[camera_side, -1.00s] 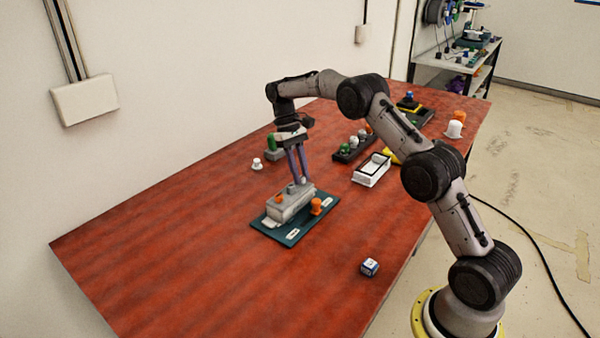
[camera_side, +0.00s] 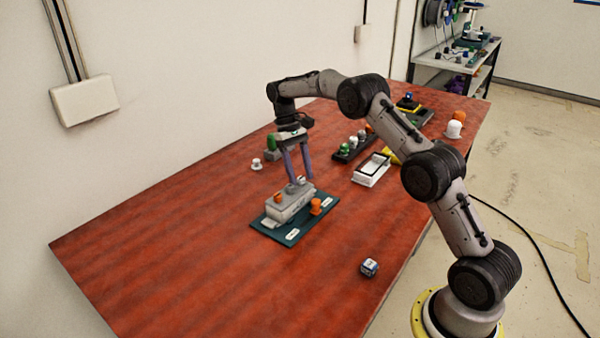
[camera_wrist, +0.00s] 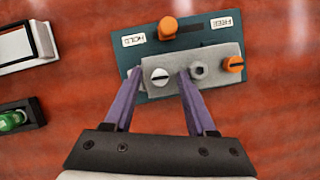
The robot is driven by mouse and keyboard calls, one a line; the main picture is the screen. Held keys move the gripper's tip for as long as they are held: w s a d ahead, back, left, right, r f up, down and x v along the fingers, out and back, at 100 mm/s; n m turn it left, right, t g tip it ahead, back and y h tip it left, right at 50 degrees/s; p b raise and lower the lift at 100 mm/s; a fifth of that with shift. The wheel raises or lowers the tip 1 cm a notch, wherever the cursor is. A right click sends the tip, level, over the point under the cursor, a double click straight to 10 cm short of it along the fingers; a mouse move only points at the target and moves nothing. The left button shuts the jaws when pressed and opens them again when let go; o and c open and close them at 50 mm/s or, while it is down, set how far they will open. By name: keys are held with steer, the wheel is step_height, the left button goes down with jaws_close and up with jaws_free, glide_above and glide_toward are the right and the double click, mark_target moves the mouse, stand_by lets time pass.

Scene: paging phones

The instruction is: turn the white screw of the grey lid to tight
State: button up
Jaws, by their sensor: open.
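The grey lid (camera_side: 290,208) is a block on a teal plate (camera_side: 270,232); it also shows in the wrist view (camera_wrist: 215,86). The white screw (camera_wrist: 160,77) is at the lid's left end in the wrist view, its dark slot nearly level across the picture. It shows small in the side view (camera_side: 301,180). My gripper (camera_wrist: 159,73) points down and is open, one finger on each side of the white screw. It also shows in the side view (camera_side: 300,182). I cannot tell whether the fingers touch the screw.
The lid also has a grey hex head (camera_wrist: 199,70) and an orange screw (camera_wrist: 235,64). An orange peg (camera_wrist: 167,28) stands by the HOLD label (camera_wrist: 134,40), away from FREE (camera_wrist: 222,23). A white tray (camera_side: 371,170) stands behind. The front table is mostly clear, with a small cube (camera_side: 369,267).

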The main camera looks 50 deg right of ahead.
steer(key=v, duration=0.7)
steer(key=shift+r, duration=0.25)
steer(key=shift+w, duration=0.15)
